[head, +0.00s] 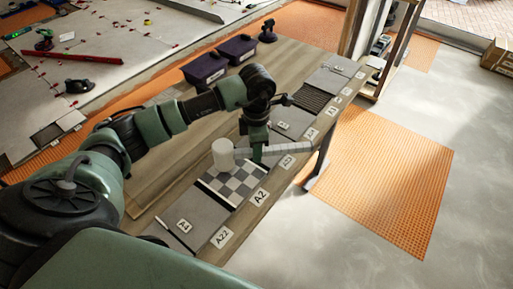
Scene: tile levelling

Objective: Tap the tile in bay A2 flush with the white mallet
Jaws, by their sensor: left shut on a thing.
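The white mallet has a pale cylindrical head (223,154) and a light grey handle (290,149). My left gripper (258,152) is shut on the handle, with part of the handle reaching out to the right. The mallet head is over or at the far-left part of the checkered grey-and-white tile (233,184) beside the label A2 (259,197). I cannot tell whether the head touches the tile or whether the tile sits flush. The head hides the tile's far corner. My right gripper is not in view.
Two dark purple bins (206,67) stand at the far side of the wooden bench (300,58). An orange mat (385,180) lies on the floor to the right.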

